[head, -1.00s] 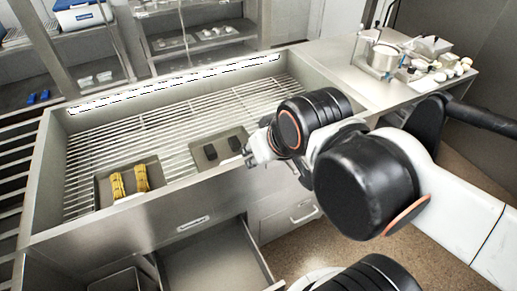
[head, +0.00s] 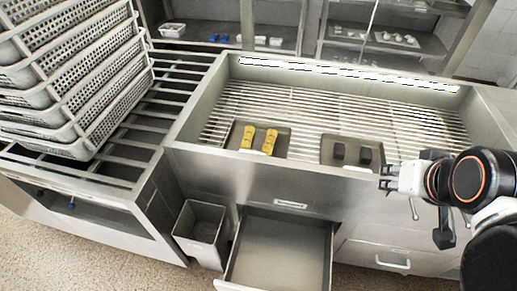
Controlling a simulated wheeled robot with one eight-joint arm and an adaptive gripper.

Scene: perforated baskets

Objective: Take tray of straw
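A shallow grey tray (head: 233,143) holding two yellow bundles (head: 259,139), which look like straw, rests on the slatted rack at the near side of the metal basin. A second shallow tray (head: 327,152) with two dark blocks (head: 352,153) lies to its right. My gripper (head: 384,178) is at the right, by the basin's front edge and just right of the dark-block tray. Its fingers point left and look apart, with nothing visible between them. It is well to the right of the yellow-bundle tray.
The basin (head: 240,178) has raised metal walls around the rack. Below it, a drawer (head: 280,255) stands open beside a grey bin (head: 201,235). Perforated baskets (head: 75,75) are stacked on a slatted table at the left. The rack behind the trays is clear.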

